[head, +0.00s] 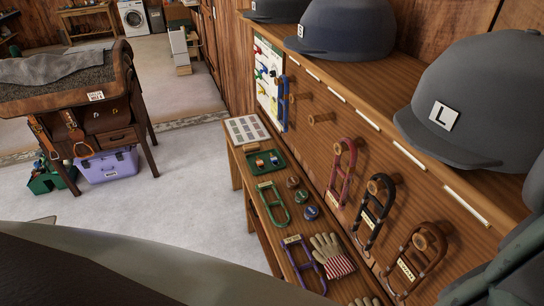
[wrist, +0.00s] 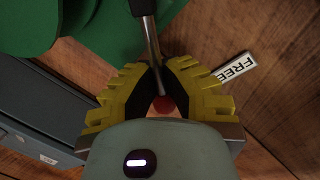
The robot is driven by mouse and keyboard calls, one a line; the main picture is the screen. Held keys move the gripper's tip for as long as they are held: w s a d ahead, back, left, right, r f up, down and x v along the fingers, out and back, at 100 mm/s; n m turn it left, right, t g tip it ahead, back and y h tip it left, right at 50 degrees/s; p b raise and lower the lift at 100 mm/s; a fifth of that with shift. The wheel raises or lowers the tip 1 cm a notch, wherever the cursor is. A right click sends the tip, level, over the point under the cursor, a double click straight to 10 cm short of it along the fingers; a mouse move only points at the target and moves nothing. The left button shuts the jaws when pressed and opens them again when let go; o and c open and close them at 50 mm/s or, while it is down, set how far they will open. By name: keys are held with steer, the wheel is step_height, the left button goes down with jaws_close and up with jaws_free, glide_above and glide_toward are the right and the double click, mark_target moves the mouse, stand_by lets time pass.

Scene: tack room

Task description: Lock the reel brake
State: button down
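The brake lever (wrist: 151,38) is a thin metal rod with a dark collar at its top and a red knob (wrist: 163,104) at its lower end. It shows in the wrist view only. My gripper (wrist: 161,66) has yellow fingers with dark pads, closed in on the rod from both sides. The knob lies between the fingers, close to the palm. A green rounded part (wrist: 100,25), apparently the reel, is behind the lever. A white label reading FREE (wrist: 237,67) is on the wood right of the right finger. No other brake label shows. The head view shows neither gripper nor lever.
A dark grey box-like object (wrist: 35,125) lies left of my gripper in the wrist view. In the head view, a low bench (head: 282,237) holds gloves and small items below a pegged panel with helmets above. Pale floor (head: 190,190) is open left of the bench.

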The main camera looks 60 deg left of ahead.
stand_by(0.3)
steer(key=c, duration=1.1)
jaws_free()
steer(key=shift+o, duration=0.2)
